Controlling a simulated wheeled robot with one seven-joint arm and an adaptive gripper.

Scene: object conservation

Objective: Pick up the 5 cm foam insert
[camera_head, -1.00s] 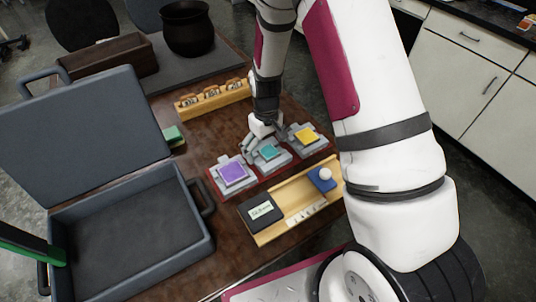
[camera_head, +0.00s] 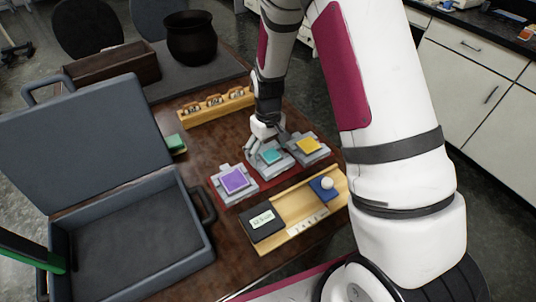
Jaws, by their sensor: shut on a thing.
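Three grey foam inserts stand in a row on a red tray (camera_head: 250,200). The left one has a purple square (camera_head: 234,180), the middle one a teal square (camera_head: 270,156), the right one a yellow square (camera_head: 308,146). I cannot read which is 5 cm. My gripper (camera_head: 268,142) points down at the middle insert from its far side. Its fingers are closed on the middle insert, which still appears level with its neighbours. The fingertips are partly hidden and blend with the grey.
A wooden tray (camera_head: 292,238) with a black display and a blue block lies in front. An open grey case (camera_head: 190,262) fills the left. A wooden rack (camera_head: 188,119) stands behind, with a green block (camera_head: 175,143) nearby. A black pot (camera_head: 192,40) stands at the back.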

